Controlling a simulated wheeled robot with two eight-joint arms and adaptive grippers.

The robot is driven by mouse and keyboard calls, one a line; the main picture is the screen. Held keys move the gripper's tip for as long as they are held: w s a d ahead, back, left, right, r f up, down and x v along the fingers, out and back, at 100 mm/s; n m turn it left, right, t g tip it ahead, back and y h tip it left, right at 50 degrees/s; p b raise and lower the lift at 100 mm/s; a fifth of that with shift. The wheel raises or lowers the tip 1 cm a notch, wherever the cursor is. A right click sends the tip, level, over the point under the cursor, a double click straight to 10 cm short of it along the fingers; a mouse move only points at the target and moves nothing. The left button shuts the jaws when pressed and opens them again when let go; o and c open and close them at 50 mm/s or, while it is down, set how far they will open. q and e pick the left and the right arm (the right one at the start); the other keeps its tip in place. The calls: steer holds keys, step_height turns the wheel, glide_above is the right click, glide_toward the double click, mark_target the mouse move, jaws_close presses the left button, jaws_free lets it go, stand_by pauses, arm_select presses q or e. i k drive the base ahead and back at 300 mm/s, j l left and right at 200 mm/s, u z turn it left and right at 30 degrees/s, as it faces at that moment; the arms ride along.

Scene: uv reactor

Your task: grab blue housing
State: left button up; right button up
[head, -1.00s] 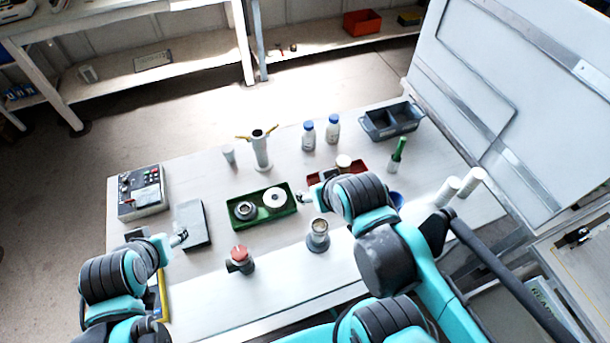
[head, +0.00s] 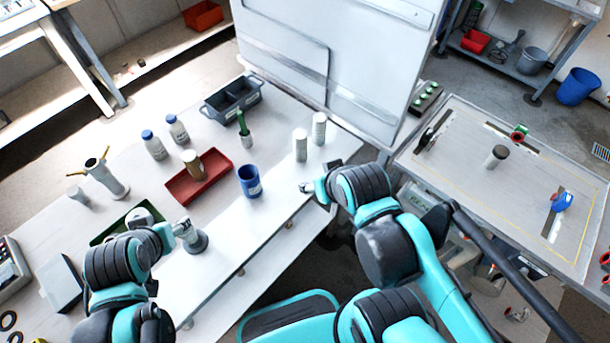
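A small blue part (head: 562,201), which may be the blue housing, is on the right-hand grey table (head: 520,235), inside a yellow outline near its right side. It is small and its shape is hard to make out. A blue cup-like piece (head: 249,181) stands upright on the white table, right of the red tray. My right gripper (head: 305,188) is above the white table's front right edge, right of the blue cup and apart from it. My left gripper (head: 182,230) is over the white table, overlapping a grey round-based part in view. Both grippers' fingers are too small to judge.
A red tray (head: 188,186), dark bin (head: 231,103), blue-capped bottles (head: 177,130) and white cylinders (head: 300,146) are on the white table. A tall white panel (head: 360,60) stands behind. A grey cylinder (head: 496,157) is on the right table. A blue bucket (head: 577,87) is on the floor.

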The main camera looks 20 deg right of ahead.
mark_target(248, 174)
steer(key=i+l+u, duration=0.2)
steer(key=l, duration=0.45)
steer(key=l+u, duration=0.2)
steer(key=l, duration=0.4)
steer(key=k, duration=0.05)
